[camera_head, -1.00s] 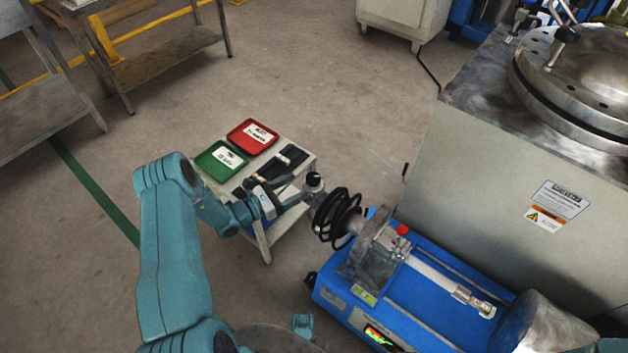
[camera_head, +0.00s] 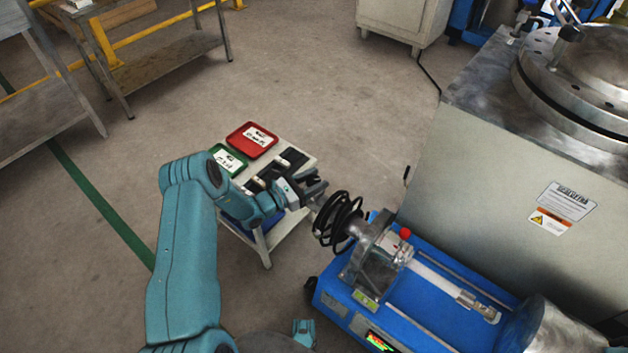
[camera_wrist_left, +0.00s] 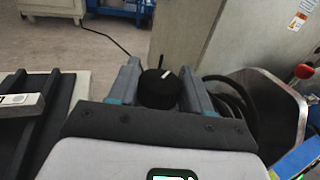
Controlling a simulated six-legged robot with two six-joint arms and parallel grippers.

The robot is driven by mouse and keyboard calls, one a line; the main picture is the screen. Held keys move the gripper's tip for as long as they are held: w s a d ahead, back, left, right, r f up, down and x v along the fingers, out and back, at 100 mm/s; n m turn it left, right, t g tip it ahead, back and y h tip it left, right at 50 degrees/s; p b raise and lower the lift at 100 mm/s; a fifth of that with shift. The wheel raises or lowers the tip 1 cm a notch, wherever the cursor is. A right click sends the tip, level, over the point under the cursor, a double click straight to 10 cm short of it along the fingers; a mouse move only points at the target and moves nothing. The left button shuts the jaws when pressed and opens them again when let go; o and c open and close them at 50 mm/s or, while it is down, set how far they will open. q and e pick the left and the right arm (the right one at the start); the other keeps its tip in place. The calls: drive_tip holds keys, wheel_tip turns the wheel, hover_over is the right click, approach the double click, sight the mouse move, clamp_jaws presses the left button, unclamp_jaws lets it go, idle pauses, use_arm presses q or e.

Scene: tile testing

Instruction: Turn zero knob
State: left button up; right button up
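The black round knob with a white mark (camera_wrist_left: 159,89) shows between the two fingers of my left gripper in the left wrist view. The fingers stand apart, one at each side of the knob, with little or no gap; I cannot tell whether they press on it. In the head view my left gripper (camera_head: 316,190) is just up and left of the black handwheel (camera_head: 338,220) at the end of the blue testing machine (camera_head: 420,310). There the gripper mostly hides the knob. My right gripper is not in view.
A small white cart (camera_head: 285,232) with a red tray (camera_head: 252,141), a green tray (camera_head: 226,160) and dark bars stands behind my left gripper. A large grey machine (camera_head: 490,190) stands to the right. A red ball-topped lever (camera_head: 405,233) rises from the blue machine.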

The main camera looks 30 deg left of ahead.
use_arm(q)
drive_tip(key=shift+d+r+n+t+y+p, duration=0.15)
drive_tip(key=shift+n+t+y+p, duration=0.25)
drive_tip(key=shift+n+y+p, duration=1.2)
drive_tip(key=shift+y+p, duration=0.1)
drive_tip(key=shift+y, duration=0.5)
drive_tip(key=n+y+p, duration=0.1)
drive_tip(key=n+y, duration=0.1)
drive_tip(key=y, duration=0.1)
drive_tip(key=shift+t+y+p, duration=0.3)
drive_tip(key=shift+f+n+y+p, duration=0.2)
drive_tip(key=shift+n+y+p, duration=0.35)
drive_tip(key=shift+n+y, duration=0.85)
drive_tip(key=shift+a+y, duration=0.2)
drive_tip(key=shift+y, duration=0.2)
drive_tip(key=o, duration=1)
drive_tip(key=shift+c, duration=0.2)
